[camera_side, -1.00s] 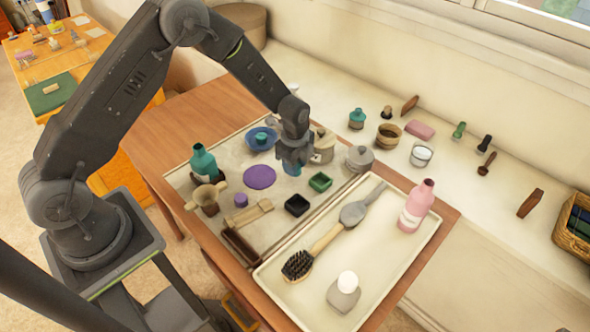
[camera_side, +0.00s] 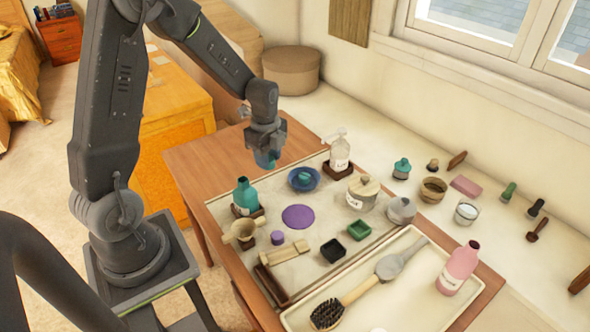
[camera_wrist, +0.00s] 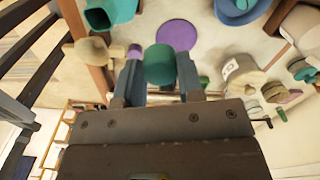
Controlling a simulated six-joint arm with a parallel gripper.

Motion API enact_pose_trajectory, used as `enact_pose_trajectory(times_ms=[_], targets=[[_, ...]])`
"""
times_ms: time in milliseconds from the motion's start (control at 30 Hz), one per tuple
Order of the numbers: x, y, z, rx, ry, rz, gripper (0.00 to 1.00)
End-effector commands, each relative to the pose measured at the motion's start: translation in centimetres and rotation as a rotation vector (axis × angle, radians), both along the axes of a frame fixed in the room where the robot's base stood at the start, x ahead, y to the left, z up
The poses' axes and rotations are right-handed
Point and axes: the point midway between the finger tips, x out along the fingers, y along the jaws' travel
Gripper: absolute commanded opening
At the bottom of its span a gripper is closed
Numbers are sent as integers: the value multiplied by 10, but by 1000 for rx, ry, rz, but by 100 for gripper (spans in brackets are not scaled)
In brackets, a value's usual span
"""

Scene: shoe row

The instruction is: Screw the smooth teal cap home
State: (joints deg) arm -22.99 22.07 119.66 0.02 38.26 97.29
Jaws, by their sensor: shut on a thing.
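My gripper (camera_side: 266,150) is shut on a teal cap (camera_side: 265,160), held in the air above the back left part of the table. In the wrist view the cap (camera_wrist: 160,64) looks smooth and rounded between the fingers of my gripper (camera_wrist: 160,80). A teal bottle (camera_side: 245,195) with an uncapped neck stands upright on a dark base at the left of the mat, below and apart from the held cap. The bottle also shows at the top left of the wrist view (camera_wrist: 118,10). Another teal lid-like piece (camera_side: 304,177) lies in a blue bowl (camera_side: 291,183); its surface is too small to judge.
A purple disc (camera_side: 298,216), a wooden two-handled cup (camera_side: 243,232), a lidded jar (camera_side: 363,194) and small black (camera_side: 333,249) and green (camera_side: 359,230) trays crowd the mat. A white tray (camera_side: 425,240) holds a brush and a pink bottle (camera_side: 459,268). The air around my gripper is clear.

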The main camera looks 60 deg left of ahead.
Motion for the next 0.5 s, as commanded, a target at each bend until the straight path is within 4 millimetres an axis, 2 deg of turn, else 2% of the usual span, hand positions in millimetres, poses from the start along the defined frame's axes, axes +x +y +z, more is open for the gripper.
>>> enact_pose_trajectory(times_ms=[33,100,200,333,500], targets=[[-15,8,10,2,-4,36,13],[-32,14,18,2,-4,73,13],[-51,19,27,1,-2,114,13],[-65,22,31,0,0,143,13],[-68,22,32,0,1,148,13]])
